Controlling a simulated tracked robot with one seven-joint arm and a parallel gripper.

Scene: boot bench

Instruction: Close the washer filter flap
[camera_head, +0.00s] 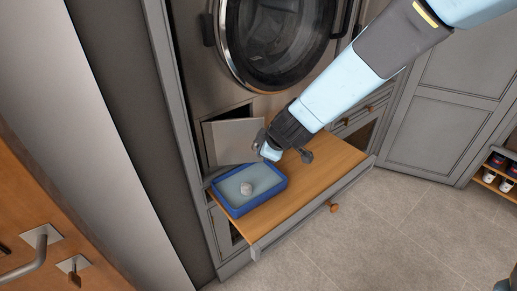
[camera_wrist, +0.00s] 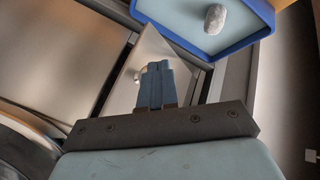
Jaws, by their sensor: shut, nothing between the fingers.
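The washer filter flap (camera_head: 232,141) is a light grey panel low on the washer's front. It stands open at an angle, with a dark gap along its top. In the wrist view the flap (camera_wrist: 152,47) lies beyond my fingertips, and a small round knob (camera_wrist: 137,76) shows on it beside them. My gripper (camera_head: 262,148) is shut and empty, at the flap's right edge in the head view. In the wrist view its blue fingers (camera_wrist: 157,66) are together in front of the flap; I cannot tell whether they touch it.
A blue tray (camera_head: 221,204) with a pale lump (camera_head: 246,188) sits on a pulled-out wooden shelf (camera_head: 318,166) below the flap. The washer's round door (camera_head: 275,40) is above. Grey cabinets stand to the right, and the tiled floor in front is clear.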

